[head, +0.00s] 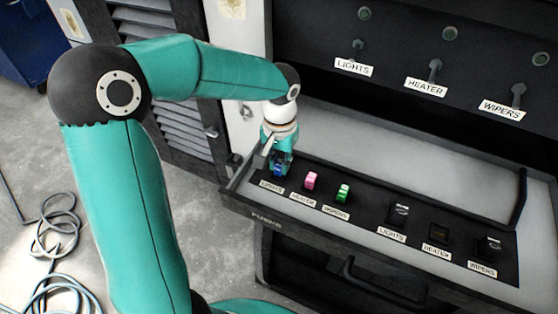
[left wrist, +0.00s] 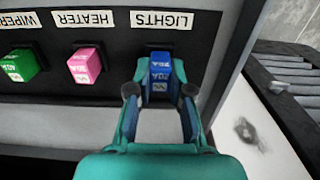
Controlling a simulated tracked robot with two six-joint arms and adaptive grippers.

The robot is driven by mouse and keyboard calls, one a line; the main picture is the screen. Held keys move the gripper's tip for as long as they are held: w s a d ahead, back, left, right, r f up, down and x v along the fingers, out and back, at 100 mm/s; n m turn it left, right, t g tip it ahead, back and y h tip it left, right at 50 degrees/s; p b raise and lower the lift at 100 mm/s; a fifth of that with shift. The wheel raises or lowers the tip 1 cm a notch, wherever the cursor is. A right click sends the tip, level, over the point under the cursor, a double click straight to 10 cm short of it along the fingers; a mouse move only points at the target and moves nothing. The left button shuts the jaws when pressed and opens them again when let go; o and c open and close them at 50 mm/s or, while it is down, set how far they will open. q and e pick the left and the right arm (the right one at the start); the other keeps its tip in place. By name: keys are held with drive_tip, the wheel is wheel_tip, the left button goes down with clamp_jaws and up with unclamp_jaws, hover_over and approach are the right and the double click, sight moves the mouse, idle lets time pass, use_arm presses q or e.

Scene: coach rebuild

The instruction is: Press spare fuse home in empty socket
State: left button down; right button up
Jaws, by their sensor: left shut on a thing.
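My left gripper (head: 279,160) points down at the left end of the fuse drawer and is shut on the blue fuse (left wrist: 160,66). In the left wrist view the two fingers (left wrist: 160,92) flank this fuse, which stands at the left LIGHTS label; whether it is still seated is hard to tell. A pink fuse (head: 311,180) and a green fuse (head: 343,193) stand beside it at HEATER and WIPERS. In the right-hand row, the HEATER socket (head: 439,233) looks dark and empty. Greyish pieces show at LIGHTS (head: 400,210) and WIPERS (head: 492,243). My right gripper is not in view.
The drawer (head: 300,235) is pulled out under a black panel (head: 400,60) with several toggle switches and round lamps. The drawer's raised rim runs close to my left gripper. A coiled cable (head: 55,240) lies on the floor at left.

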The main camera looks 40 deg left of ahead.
sight(279, 163)
use_arm(q)
drive_tip(key=shift+f+b, duration=0.3)
drive_tip(key=shift+f, duration=0.1)
idle(0.4)
drive_tip(key=c, duration=0.5)
unclamp_jaws()
drive_tip(key=shift+r, duration=0.1)
drive_tip(key=shift+r+p, duration=2.75)
drive_tip(key=shift+r, duration=0.7)
drive_tip(key=shift+s, duration=0.1)
